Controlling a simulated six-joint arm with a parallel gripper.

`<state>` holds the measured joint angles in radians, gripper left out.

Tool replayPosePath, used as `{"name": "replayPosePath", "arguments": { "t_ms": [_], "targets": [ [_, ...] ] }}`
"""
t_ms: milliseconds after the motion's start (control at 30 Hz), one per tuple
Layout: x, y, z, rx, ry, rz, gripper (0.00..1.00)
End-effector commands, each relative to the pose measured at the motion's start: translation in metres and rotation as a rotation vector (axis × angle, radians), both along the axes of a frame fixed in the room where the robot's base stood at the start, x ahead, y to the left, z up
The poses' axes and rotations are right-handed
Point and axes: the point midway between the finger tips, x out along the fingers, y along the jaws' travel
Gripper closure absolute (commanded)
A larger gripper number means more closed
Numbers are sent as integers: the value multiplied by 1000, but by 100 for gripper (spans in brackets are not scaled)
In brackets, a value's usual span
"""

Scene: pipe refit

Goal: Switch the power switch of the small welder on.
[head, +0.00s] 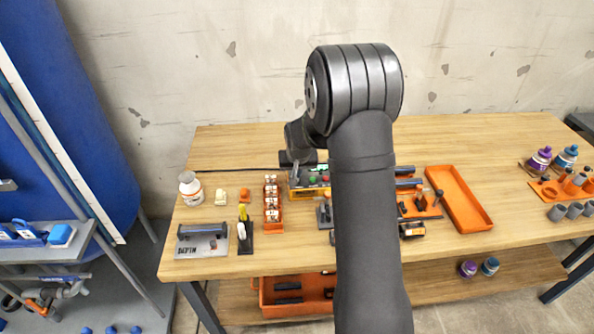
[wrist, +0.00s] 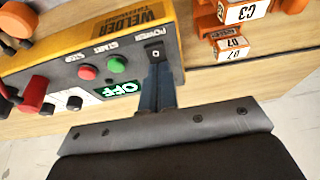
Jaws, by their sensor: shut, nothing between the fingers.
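The small welder (wrist: 120,45) is a yellow box with a black front panel, large in the wrist view. In the head view the welder (head: 322,178) stands mid-table, partly hidden behind my arm. Its power switch (wrist: 155,53) is under the POWER label at the panel's right end. A small display (wrist: 120,88) reads OFF in green. The green START button (wrist: 117,64) and red STOP button (wrist: 88,71) are left of the switch. My gripper (wrist: 157,72) is shut and empty, its fingertips right at the power switch; I cannot tell whether they touch it.
Orange label holders (wrist: 232,45) stand right of the welder.

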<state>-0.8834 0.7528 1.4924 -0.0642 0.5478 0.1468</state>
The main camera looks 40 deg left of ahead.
Motion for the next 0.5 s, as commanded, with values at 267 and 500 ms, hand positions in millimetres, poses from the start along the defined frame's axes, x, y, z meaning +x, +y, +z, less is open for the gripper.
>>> {"name": "replayPosePath", "arguments": {
  "t_ms": [267, 500],
  "targets": [
    [-8, -8, -4, -9, 8, 0, 100],
    [-8, -8, -2, -8, 6, 0, 100]
  ]
}}
